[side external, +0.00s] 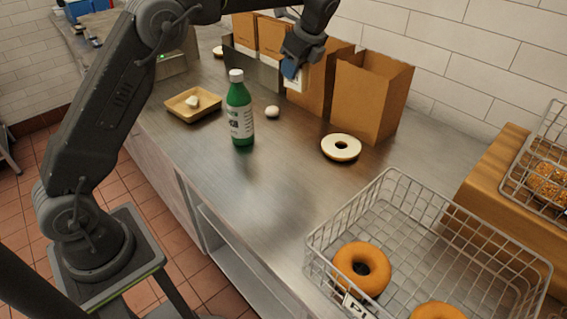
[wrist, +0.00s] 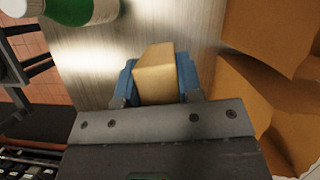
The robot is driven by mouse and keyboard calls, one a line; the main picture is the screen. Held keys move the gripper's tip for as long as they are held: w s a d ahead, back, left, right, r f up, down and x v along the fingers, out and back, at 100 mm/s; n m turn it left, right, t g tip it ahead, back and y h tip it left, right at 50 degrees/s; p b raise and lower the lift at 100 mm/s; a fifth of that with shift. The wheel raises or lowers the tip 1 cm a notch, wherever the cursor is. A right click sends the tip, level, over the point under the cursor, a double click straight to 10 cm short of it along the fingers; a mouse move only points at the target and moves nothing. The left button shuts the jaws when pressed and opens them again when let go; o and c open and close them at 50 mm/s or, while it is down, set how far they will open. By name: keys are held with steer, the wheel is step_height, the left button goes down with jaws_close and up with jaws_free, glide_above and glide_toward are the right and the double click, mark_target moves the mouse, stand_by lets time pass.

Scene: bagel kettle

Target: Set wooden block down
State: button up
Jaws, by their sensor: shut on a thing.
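My gripper (side external: 291,70) is above the steel counter, in front of the brown paper bags in the side view. In the wrist view my gripper's blue fingers (wrist: 157,82) are shut on the wooden block (wrist: 155,72), a pale tan block with one end showing between them. The block is held over the counter (wrist: 85,65). In the side view the fingers and the bags behind make the block hard to make out, and I cannot tell its exact height above the counter.
A green bottle (side external: 240,115) stands left of my gripper, near a wooden tray (side external: 178,113) and a small white ball (side external: 272,112). Paper bags (side external: 367,98) line the wall. A wire basket (side external: 400,195) holds bagels. The counter's middle is clear.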

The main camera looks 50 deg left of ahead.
steer(key=shift+r, duration=0.9)
steer(key=s+m+t, duration=0.2)
steer(key=s+m, duration=0.4)
steer(key=s, duration=1.2)
steer(key=w+d+f, duration=0.1)
steer(key=d+f, duration=0.2)
steer(key=f, duration=0.1)
steer(key=w+d+f, duration=0.2)
steer(key=d+f, duration=0.1)
steer(key=f, duration=0.1)
steer(key=w+d+f, duration=0.1)
steer(key=d+f, duration=0.3)
steer(key=shift+w+f, duration=0.15)
steer(key=shift+w, duration=0.05)
steer(key=shift+f, duration=1.85)
